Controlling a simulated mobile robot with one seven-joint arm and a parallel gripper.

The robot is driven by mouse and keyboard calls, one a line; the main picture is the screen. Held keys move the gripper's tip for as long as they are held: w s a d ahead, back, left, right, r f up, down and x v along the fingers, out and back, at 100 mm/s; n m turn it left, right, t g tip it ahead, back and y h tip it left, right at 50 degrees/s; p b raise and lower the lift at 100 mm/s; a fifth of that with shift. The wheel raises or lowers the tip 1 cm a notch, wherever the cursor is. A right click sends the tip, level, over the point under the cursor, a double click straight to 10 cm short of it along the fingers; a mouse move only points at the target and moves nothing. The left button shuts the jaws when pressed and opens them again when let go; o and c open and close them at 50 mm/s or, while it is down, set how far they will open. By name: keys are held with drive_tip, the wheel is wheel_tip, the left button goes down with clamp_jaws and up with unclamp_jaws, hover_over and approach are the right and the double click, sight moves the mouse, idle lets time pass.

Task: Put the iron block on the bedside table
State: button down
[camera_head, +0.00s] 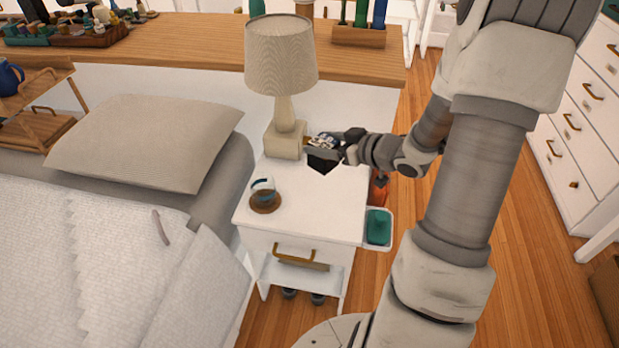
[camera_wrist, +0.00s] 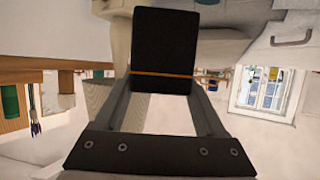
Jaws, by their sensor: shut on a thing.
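My gripper (camera_head: 330,147) is shut on the iron block (camera_head: 322,163), a black block seen large between the fingers in the wrist view (camera_wrist: 165,45). The gripper reaches in from the right, over the back right part of the white bedside table (camera_head: 305,222). I cannot tell whether the block touches the tabletop. The gripper is close beside the base of the lamp (camera_head: 284,140).
A glass cup (camera_head: 263,188) stands on a brown coaster at the table's front left. A side tray (camera_head: 378,228) with a green thing hangs on the right. The bed (camera_head: 110,240) lies left. The tabletop's front middle is clear.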

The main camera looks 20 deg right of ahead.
drive_tip(key=s+d+f+n+y, duration=0.2)
drive_tip(key=s+d+f, duration=0.3)
drive_tip(key=s+d, duration=0.25)
drive_tip(key=b, duration=0.7)
hover_over(324, 201)
drive_tip(key=shift+g, duration=0.3)
drive_tip(key=shift+f, duration=5.45)
drive_tip(key=shift+r, duration=0.1)
unclamp_jaws()
drive_tip(key=shift+f+h, duration=0.25)
drive_tip(key=shift+h, duration=0.05)
drive_tip(key=shift+r, duration=0.1)
